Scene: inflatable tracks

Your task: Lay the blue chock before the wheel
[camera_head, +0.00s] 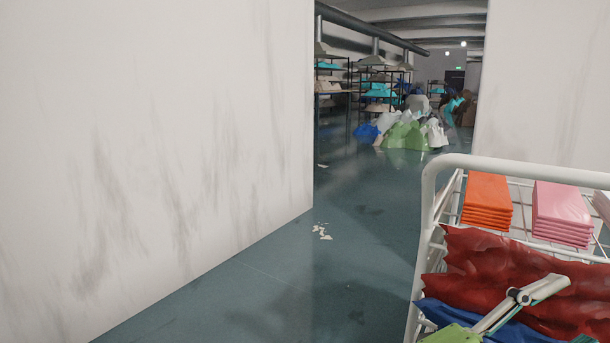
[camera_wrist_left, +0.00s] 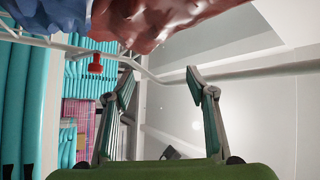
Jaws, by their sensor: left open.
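My left gripper (camera_head: 528,297) shows at the lower right of the head view, in front of the red and blue material at the cart. In the left wrist view its two fingers (camera_wrist_left: 158,78) stand apart with nothing between them. The gap faces a white rail and a pale, bare surface. I cannot make out a blue chock or a wheel in either view. My right gripper is not in view.
A white wire cart (camera_head: 430,200) stands at right, holding orange (camera_head: 487,200) and pink (camera_head: 562,212) folded stacks and crumpled red material (camera_head: 500,265). A white wall (camera_head: 150,150) fills the left. Open floor (camera_head: 360,230) leads to a colourful heap (camera_head: 405,133) and shelves.

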